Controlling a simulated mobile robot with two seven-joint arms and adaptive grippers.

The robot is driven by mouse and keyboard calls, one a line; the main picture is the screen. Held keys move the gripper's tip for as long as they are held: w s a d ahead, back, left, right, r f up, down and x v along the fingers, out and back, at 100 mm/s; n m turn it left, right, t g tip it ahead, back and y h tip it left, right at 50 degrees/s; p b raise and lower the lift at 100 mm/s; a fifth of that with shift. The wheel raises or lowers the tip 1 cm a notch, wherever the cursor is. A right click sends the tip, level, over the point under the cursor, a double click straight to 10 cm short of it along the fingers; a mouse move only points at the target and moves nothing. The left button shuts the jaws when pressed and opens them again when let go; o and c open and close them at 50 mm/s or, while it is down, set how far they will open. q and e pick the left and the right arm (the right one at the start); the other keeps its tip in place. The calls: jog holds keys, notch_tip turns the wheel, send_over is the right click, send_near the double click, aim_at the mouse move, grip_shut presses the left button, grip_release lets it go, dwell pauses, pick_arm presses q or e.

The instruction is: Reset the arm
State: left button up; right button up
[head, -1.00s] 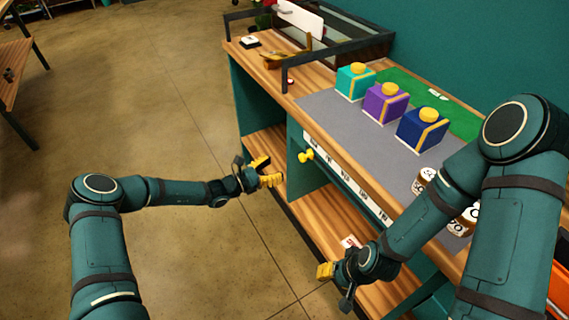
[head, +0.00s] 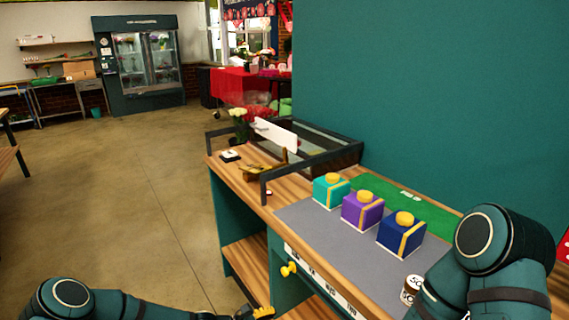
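My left arm comes in along the bottom left. Its gripper (head: 256,312) is cut by the bottom edge of the head view, in front of the counter's lower shelf, with only a bit of yellow fingertip and dark finger showing. I cannot tell whether it is open. My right arm is at the lower right, in front of the counter's right end. Its gripper is below the frame.
A wooden counter (head: 236,182) holds teal (head: 330,192), purple (head: 362,212) and blue (head: 401,236) boxes on a grey mat (head: 310,222). A railed rack stands behind. Open floor (head: 120,200) lies left.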

pick_arm(q)
jog(key=s+f+m+g+y, duration=0.4)
jog(key=s+m, duration=0.2)
jog(key=s, duration=0.5)
jog(key=s+a+r+m+t+y, duration=0.1)
jog(key=s+a+r+m+y, duration=0.2)
jog(key=s+m, duration=0.6)
jog(key=a+m+y, duration=0.2)
jog(key=a, duration=0.1)
jog(key=shift+s+t, duration=0.15)
jog(key=shift+t, duration=0.25)
